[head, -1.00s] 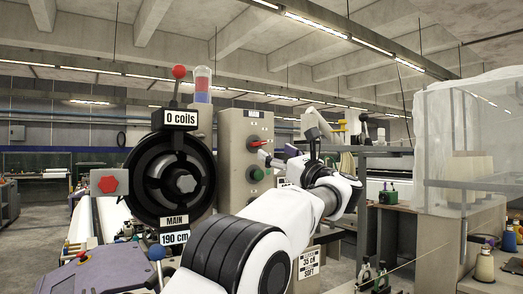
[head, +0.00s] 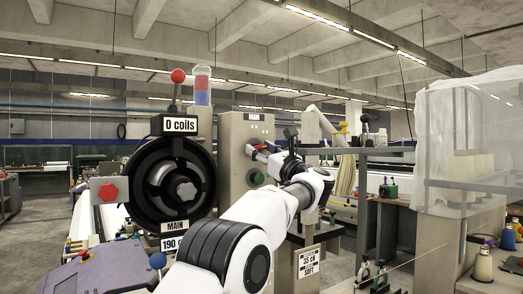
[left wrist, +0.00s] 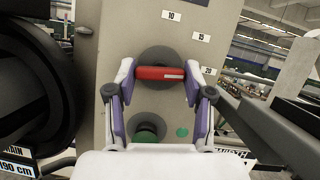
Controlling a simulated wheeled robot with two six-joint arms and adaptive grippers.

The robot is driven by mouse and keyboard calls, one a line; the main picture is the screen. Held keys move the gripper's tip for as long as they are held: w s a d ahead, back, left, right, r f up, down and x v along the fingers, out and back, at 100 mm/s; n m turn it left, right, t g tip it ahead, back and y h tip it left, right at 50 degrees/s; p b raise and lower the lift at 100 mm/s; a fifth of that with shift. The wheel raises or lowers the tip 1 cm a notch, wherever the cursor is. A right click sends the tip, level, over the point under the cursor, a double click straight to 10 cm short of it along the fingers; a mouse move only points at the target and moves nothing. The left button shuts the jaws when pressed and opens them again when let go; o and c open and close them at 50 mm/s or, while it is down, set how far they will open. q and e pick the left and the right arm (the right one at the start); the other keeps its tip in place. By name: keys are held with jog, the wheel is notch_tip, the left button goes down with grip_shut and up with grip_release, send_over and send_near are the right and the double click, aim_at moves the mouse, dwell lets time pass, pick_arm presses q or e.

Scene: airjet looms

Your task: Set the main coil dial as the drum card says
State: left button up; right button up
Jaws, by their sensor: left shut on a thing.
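The main coil dial, a red bar knob on a dark round base, shows in the left wrist view (left wrist: 160,73) and on the grey panel in the head view (head: 251,149). Its white mark is at its right end, toward the "20" label (left wrist: 208,71). "10" (left wrist: 171,16) and "15" (left wrist: 201,37) labels sit above. My left gripper (left wrist: 159,75) is shut on the knob, one finger at each end. The black drum (head: 170,185) bears "0 coils", "MAIN" and a partly hidden "190 cm" card (head: 173,243). My right gripper is not in view.
A green knob (left wrist: 145,134) sits just below the dial, partly hidden by my gripper. The drum stands close left of the panel. A "35 cm SOFT" card (head: 309,262) hangs lower right. A rail and veiled frame (head: 460,150) stand to the right.

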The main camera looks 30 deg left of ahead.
pick_arm(q)
jog(key=m+t+h+b, duration=0.1)
jog(key=m+t+b, duration=0.1)
jog(key=m, duration=0.2)
jog(key=m+t+h+b, duration=0.1)
jog(key=m+t+b, duration=0.1)
jog(key=m, duration=0.2)
jog(key=shift+s+r, duration=0.2)
jog(key=shift+a+r+m+t+h, duration=0.1)
jog(key=shift+m+t+h, duration=0.55)
jog(key=shift+m, duration=1.05)
jog(key=o, duration=1.2)
jog(key=shift+c, duration=0.2)
jog(key=shift+f, duration=0.2)
